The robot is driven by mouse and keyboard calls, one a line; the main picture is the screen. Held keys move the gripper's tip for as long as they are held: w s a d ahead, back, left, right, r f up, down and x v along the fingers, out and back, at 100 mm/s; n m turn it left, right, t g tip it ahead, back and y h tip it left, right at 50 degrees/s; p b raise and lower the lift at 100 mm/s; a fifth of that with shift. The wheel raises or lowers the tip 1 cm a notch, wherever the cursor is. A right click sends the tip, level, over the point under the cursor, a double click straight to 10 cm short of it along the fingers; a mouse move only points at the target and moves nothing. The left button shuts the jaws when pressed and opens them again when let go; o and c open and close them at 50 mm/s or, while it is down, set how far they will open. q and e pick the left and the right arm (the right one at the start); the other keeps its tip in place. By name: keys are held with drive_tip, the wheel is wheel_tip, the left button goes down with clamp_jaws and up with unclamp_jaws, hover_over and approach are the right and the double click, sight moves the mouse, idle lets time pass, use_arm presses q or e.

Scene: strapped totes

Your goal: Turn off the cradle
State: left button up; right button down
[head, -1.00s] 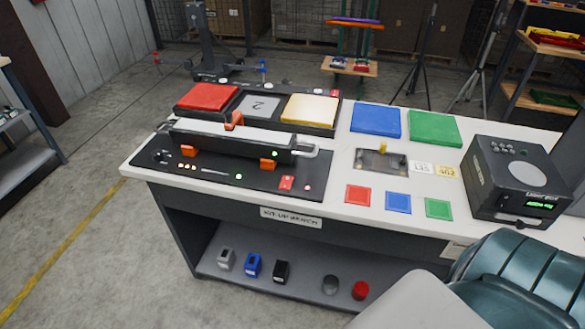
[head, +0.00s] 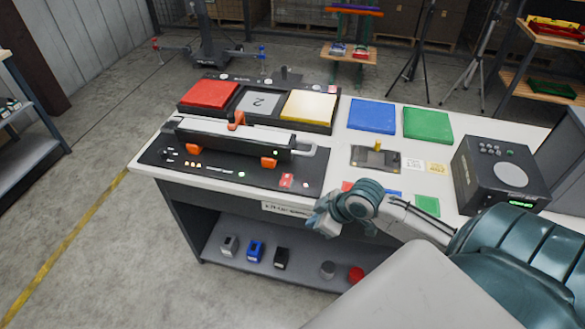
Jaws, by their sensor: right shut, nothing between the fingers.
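The cradle (head: 228,178) is a black panel on the left part of the white bench. It carries a long dark bar with a pale top (head: 230,140), orange clips, small buttons and lights. A small red switch block (head: 286,181) sits near its right end, with a small light beside it. My right gripper (head: 318,222) is shut and empty at the bench's front edge, below and right of the red block and apart from it. My right forearm covers parts of the small red and blue squares. My left gripper is out of view.
Red, grey and yellow pads stand behind the cradle. Blue (head: 372,116) and green (head: 428,124) pads lie at the back right. A dark box with a display (head: 500,173) stands at the right end. The lower shelf (head: 300,268) holds several small items.

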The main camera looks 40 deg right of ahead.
drive_tip(key=w+d+r+n+y, duration=0.1)
drive_tip(key=w+d+r, duration=0.3)
drive_tip(key=w+r, duration=0.1)
drive_tip(key=w+d+r+t+y, duration=0.1)
drive_tip(key=w+d+r, duration=0.3)
drive_tip(key=r, duration=0.4)
drive_tip(key=shift+w+n+t, duration=0.3)
drive_tip(key=shift+w+n, duration=0.1)
drive_tip(key=p, duration=0.3)
hover_over(284, 176)
drive_tip(key=s, duration=0.2)
drive_tip(key=f, duration=0.4)
drive_tip(key=d+f, duration=0.1)
drive_tip(key=f, duration=0.2)
drive_tip(key=shift+s, duration=0.15)
drive_tip(key=shift+d+f+p, duration=0.2)
drive_tip(key=shift+f+p, duration=0.15)
drive_tip(key=shift+f, duration=0.9)
drive_tip(key=shift+d+f, duration=0.1)
drive_tip(key=shift+f, duration=0.55)
drive_tip(key=shift+f, duration=0.1)
